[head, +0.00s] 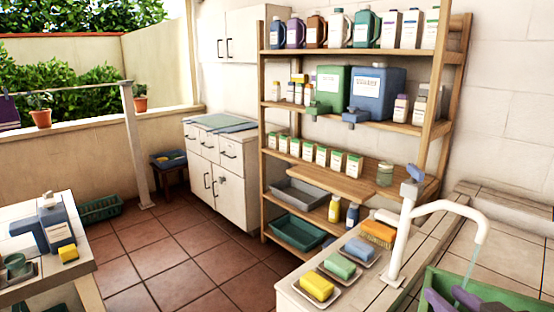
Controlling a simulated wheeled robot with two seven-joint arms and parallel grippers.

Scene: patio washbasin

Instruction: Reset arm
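The task names no object, only my arm. I cannot make out either of my grippers or arms in the head view. The white tap (405,235) stands at the front right with a blue-grey top, and a thin stream of water falls from its curved spout. Below the spout is a green basin (470,283), cut off by the bottom edge. Purple items (440,301) lie in it, too cropped to identify. On the ledge left of the tap are a yellow sponge (316,287), a green sponge (339,265) and a blue sponge (360,249) in small trays.
A wooden shelf (450,85) with bottles, cartons and trays stands behind the ledge. A white cabinet (222,165) stands left of it. A table (85,262) with blue-grey containers and a yellow sponge is at the lower left. The tiled floor (175,262) between is clear.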

